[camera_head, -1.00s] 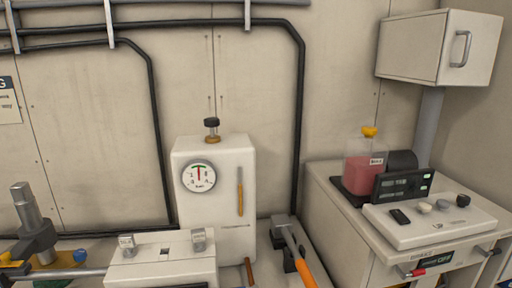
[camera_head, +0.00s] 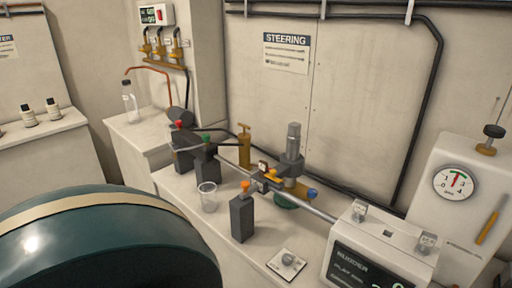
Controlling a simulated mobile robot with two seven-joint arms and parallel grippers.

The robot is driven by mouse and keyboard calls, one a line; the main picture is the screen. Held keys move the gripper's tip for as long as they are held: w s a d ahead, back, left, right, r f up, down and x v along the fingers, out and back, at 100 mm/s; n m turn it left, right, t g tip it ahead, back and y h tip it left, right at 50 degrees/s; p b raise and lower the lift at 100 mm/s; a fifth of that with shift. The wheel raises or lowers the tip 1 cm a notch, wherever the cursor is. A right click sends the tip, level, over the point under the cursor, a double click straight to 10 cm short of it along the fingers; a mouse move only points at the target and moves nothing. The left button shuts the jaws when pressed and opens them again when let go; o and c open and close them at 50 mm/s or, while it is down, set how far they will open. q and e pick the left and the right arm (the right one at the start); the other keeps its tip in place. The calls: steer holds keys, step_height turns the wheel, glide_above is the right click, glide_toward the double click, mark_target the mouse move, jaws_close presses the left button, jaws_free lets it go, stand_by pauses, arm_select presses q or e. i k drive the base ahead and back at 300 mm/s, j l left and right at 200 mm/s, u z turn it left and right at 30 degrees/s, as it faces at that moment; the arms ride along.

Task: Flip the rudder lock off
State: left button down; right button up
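A white unit (camera_head: 372,262) with a dark screen whose heading reads "RUDDER" stands on the bench at the lower right; its lower part is cut off by the frame. A small white plate with a grey knob or toggle (camera_head: 287,262) lies on the bench to its left. A dark grey block with an orange top (camera_head: 242,215) stands upright left of that plate. No label shows which of these is the rudder lock, and its position cannot be read. Neither of my grippers is in view.
A steel rod (camera_head: 312,208) runs along the bench between valve parts and the white unit. A clear cup (camera_head: 208,197) stands near the front edge. A large teal rounded body with a cream band (camera_head: 100,240) fills the lower left. A "STEERING" sign (camera_head: 286,52) hangs behind.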

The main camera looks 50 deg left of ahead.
mark_target(248, 190)
steer(key=u, duration=1.7)
